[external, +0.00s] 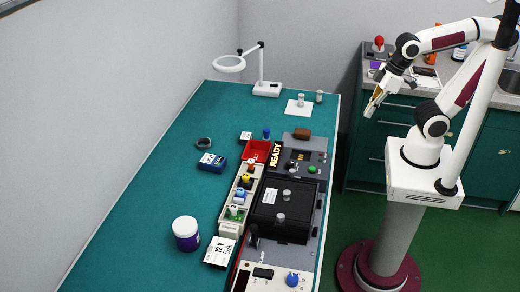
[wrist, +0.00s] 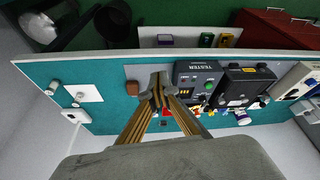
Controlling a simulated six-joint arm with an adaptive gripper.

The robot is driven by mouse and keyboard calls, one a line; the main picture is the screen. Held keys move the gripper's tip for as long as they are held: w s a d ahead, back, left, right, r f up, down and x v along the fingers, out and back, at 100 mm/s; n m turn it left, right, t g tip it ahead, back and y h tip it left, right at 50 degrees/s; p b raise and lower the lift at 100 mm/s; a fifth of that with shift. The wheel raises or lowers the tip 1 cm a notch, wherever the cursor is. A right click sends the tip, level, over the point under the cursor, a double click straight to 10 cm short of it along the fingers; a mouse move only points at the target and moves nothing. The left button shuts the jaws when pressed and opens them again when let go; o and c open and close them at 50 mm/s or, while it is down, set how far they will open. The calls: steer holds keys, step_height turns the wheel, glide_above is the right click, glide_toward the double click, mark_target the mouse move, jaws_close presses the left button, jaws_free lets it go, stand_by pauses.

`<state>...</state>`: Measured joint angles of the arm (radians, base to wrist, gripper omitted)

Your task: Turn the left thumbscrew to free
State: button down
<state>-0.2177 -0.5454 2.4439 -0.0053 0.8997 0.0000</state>
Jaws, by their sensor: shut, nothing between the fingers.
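A black box (external: 270,222) sits on the grey rack unit on the teal bench. Two small silver knobs stand on its top, an upper one (external: 286,195) and a lower one (external: 281,218); they look like thumbscrews, but I cannot tell which is the left one or how they are turned. My gripper (external: 372,108) is raised beyond the bench's right edge, well apart from the box. In the wrist view its fingertips (wrist: 158,88) meet, shut and empty, and the black box (wrist: 245,83) lies to their right.
A tester panel (external: 305,158) with a READY sign adjoins the box. A row of coloured parts (external: 240,195) and a red bin (external: 258,150) lie left of it. A magnifier lamp (external: 266,88) stands at the back. The bench's left part is mostly clear.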

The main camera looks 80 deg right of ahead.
steer(key=w+a+f+n+g, duration=0.1)
steer(key=w+a+n, duration=0.1)
steer(key=w+a, duration=0.45)
steer(key=w+a+f+n, duration=0.1)
steer(key=w+a+n, duration=0.15)
steer(key=a, duration=0.75)
glide_toward(281, 217)
steer(key=shift+n+t+y, duration=0.3)
steer(key=shift+n+y, duration=0.1)
steer(key=shift+n, duration=0.05)
steer(key=s+d+f, duration=0.4)
steer(key=s+d, duration=0.1)
steer(key=shift+s+d+f, duration=0.1)
steer(key=shift+d+f, duration=0.15)
steer(key=shift+f, duration=0.15)
steer(key=w+a, duration=0.1)
steer(key=w+a+r, duration=0.1)
steer(key=a, duration=0.1)
steer(key=shift+w+m+t+y, duration=0.1)
steer(key=shift+m+t+y, duration=0.5)
steer(key=shift+m+t, duration=0.1)
steer(key=shift+m, duration=0.3)
steer(key=w+a+r, duration=0.2)
steer(key=r, duration=0.1)
steer(key=shift+f, duration=0.2)
steer(key=shift+f, duration=3.35)
